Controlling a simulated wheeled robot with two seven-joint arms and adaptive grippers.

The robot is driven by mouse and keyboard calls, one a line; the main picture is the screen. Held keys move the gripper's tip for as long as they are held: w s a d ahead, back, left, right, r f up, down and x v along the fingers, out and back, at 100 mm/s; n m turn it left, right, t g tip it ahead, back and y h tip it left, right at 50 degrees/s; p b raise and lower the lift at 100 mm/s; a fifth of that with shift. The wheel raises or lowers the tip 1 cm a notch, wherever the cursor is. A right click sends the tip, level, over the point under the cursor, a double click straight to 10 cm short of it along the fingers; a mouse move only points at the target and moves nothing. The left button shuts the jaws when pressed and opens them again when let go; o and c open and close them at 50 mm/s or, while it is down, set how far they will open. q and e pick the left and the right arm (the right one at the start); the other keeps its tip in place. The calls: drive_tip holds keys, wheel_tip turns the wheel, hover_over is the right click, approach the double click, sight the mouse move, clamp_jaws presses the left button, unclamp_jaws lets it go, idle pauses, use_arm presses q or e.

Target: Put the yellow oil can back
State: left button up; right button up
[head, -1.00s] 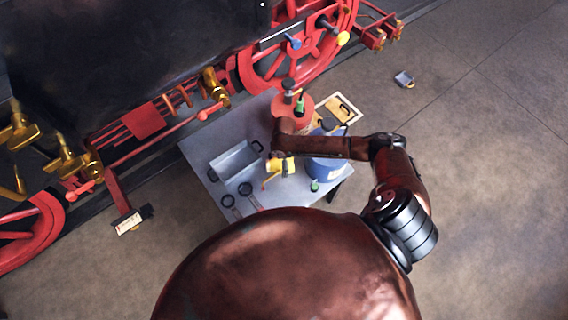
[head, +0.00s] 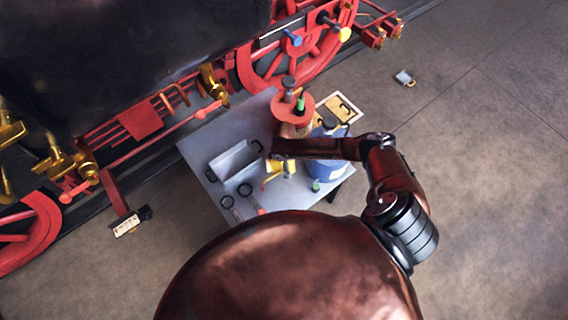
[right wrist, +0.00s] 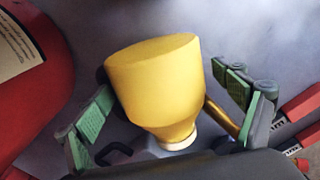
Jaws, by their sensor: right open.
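The yellow oil can (head: 288,168) is on the grey metal table, partly hidden by my right arm in the head view. In the right wrist view the yellow oil can (right wrist: 158,85) fills the middle, with a wide yellow body narrowing to a pale ring and a brass-coloured part at its right side. My right gripper (right wrist: 165,104) is open, its green-padded fingers on either side of the can. A gap shows at the right finger; contact at the left one I cannot tell. My left gripper is not in view.
The table (head: 205,150) also holds a grey tray (head: 235,160), a red can (head: 293,104), a blue container (head: 326,170) and wrenches (head: 230,208). Red tool handles (right wrist: 302,110) lie right of the gripper. The locomotive's red wheel (head: 262,78) stands behind. Floor on the right is mostly clear.

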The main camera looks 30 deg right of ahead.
drive_tip(key=shift+c, duration=0.2)
drive_tip(key=c, duration=1.6)
drive_tip(key=shift+r, duration=0.1)
drive_tip(key=shift+c, duration=0.9)
drive_tip(key=shift+r, duration=0.1)
